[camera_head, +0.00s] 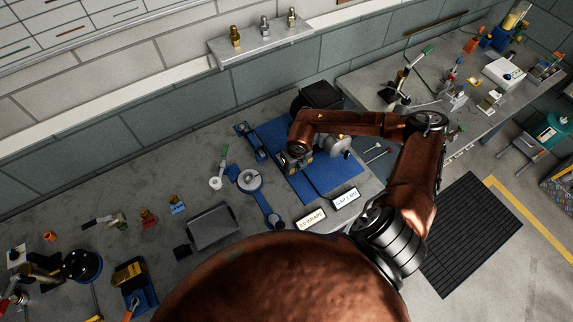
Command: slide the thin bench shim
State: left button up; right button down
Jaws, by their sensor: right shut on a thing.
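My right arm comes in from the right and bends over the blue mat (335,184) on the bench. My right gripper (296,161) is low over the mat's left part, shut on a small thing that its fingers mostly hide. I cannot make out the thin bench shim for certain; at this size I cannot tell whether it is the thing in the fingers. My left gripper is not in view.
Two signs, one reading GAP CAPS (345,197), stand at the bench's front edge. A blue tool with a round dial (250,180) lies left of the mat, near a grey tray (213,228). A black box (320,94) stands behind the mat.

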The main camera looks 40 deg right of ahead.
aim_at(296, 180)
jog(key=shift+s, duration=0.65)
jog(key=shift+s+a, duration=0.1)
jog(key=shift+s, duration=0.6)
jog(key=shift+s+p, duration=0.3)
jog(key=shift+s, duration=0.15)
jog(key=c, duration=1.7)
grip_release()
jog(key=shift+a, duration=0.1)
jog(key=shift+r, duration=0.1)
